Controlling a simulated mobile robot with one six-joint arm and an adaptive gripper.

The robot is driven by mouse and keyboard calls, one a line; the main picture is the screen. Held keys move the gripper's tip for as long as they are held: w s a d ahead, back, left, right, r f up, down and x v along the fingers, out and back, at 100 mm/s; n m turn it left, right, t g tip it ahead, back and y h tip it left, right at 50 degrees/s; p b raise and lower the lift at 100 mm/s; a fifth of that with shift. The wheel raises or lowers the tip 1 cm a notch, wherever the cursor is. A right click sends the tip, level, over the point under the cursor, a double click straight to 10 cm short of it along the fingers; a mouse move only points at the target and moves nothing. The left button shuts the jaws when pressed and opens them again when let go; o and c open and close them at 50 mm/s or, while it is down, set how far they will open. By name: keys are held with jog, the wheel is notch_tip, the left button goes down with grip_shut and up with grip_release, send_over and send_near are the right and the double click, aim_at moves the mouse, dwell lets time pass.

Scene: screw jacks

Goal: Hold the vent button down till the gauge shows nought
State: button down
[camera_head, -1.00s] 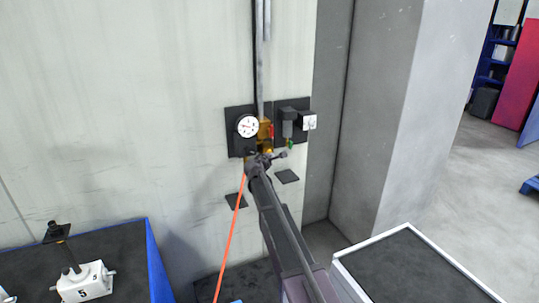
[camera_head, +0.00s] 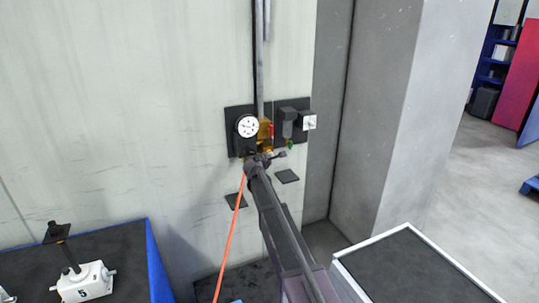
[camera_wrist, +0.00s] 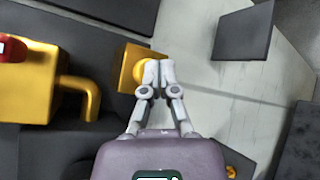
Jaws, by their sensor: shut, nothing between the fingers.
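The round white-faced gauge (camera_head: 247,126) is on a dark plate on the wall; its needle is too small to read. A yellow block with a rounded yellow button-like part (camera_wrist: 138,68) is in the wrist view; I take this to be the vent button. My gripper (camera_wrist: 158,72) is shut and empty. Its fingertips overlap the right side of that yellow part in the picture; I cannot tell whether they touch it or press it. In the head view my gripper (camera_head: 262,158) is just below the yellow fitting (camera_head: 265,130), and my wrist hides the button.
A yellow body with a bent pipe (camera_wrist: 85,92) and a red part (camera_wrist: 12,48) are left of the fingers. A dark box-like unit (camera_head: 291,119) is right of the gauge. An orange hose (camera_head: 231,235) hangs below. A white jack (camera_head: 84,282) stands on the left bench.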

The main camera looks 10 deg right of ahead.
jog(key=shift+w+a, duration=0.1)
jog(key=shift+w, duration=0.3)
dwell(2.2)
jog(key=shift+s, duration=0.2)
jog(key=shift+s+d, duration=0.25)
jog(key=shift+s, duration=0.5)
jog(key=shift+s, duration=0.15)
jog(key=s, duration=0.2)
jog(key=s+d, duration=0.1)
jog(key=s, duration=0.1)
jog(key=shift+s+d, duration=0.15)
jog(key=shift+s, duration=0.15)
dwell(0.5)
